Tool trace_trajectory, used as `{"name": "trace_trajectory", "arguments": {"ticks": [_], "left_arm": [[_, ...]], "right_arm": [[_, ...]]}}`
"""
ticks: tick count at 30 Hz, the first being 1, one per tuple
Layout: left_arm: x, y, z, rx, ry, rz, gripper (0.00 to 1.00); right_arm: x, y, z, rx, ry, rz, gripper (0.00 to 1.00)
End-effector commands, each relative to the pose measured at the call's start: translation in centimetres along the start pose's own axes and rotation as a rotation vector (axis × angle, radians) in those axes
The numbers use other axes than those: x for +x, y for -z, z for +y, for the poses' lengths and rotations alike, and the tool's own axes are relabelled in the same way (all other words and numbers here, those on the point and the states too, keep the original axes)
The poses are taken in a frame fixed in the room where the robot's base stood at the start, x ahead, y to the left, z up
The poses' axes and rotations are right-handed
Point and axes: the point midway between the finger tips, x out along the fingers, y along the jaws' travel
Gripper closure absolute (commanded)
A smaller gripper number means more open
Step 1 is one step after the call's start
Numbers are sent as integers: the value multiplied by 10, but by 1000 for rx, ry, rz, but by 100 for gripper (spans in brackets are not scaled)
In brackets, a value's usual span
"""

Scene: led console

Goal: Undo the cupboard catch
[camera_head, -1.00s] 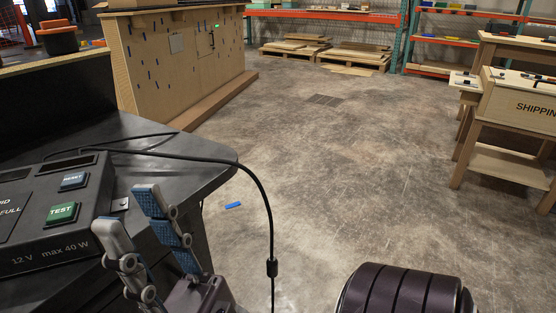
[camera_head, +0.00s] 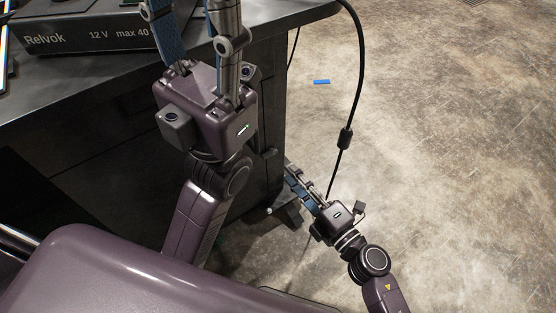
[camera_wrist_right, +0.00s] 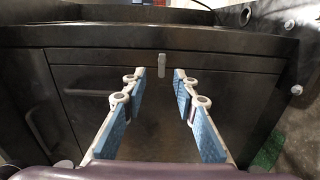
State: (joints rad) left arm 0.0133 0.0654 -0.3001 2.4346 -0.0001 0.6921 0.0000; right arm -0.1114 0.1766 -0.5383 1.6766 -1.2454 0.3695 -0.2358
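In the right wrist view, a small grey catch (camera_wrist_right: 162,65) sits upright at the top edge of a dark cupboard door (camera_wrist_right: 160,115), near the middle. My right gripper (camera_wrist_right: 160,80) is open and empty, its blue-padded fingers pointing at the door with the catch between their tips in the picture. Whether they touch it I cannot tell. In the head view my right gripper (camera_head: 297,180) is low beside the dark cabinet (camera_head: 262,110); the catch is hidden there. My left gripper (camera_head: 192,15) is in front of the bench, fingers apart, tips cut off by the top edge.
A black console box (camera_head: 85,35) lies on the dark bench top (camera_head: 60,88). A black cable (camera_head: 359,70) hangs past the bench's right end, close to my right gripper. A blue strip (camera_head: 321,82) lies on the floor. The floor to the right is clear.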

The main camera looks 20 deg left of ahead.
Motion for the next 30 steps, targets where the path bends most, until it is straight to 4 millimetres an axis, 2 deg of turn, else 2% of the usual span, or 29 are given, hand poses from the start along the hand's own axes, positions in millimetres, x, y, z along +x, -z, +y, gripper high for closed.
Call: {"name": "trace_trajectory", "arguments": {"ticks": [2, 9, 15, 26, 30], "left_arm": [[0, 1, 0, 1, -2, 6, 60], [2, 3, 2, 4, -11, 29, 60], [5, 5, 3, 6, -18, 43, 60], [10, 7, 3, 6, -20, 53, 60], [10, 7, 3, 6, -18, 54, 60]], "right_arm": [[7, 0, -5, -14, 8, 0, 73], [45, 0, -5, -12, 6, 0, 73], [70, 0, -5, -11, 7, 0, 73], [77, 0, -4, -10, 8, 0, 73], [77, 0, -4, -10, 8, 0, 86]]}}
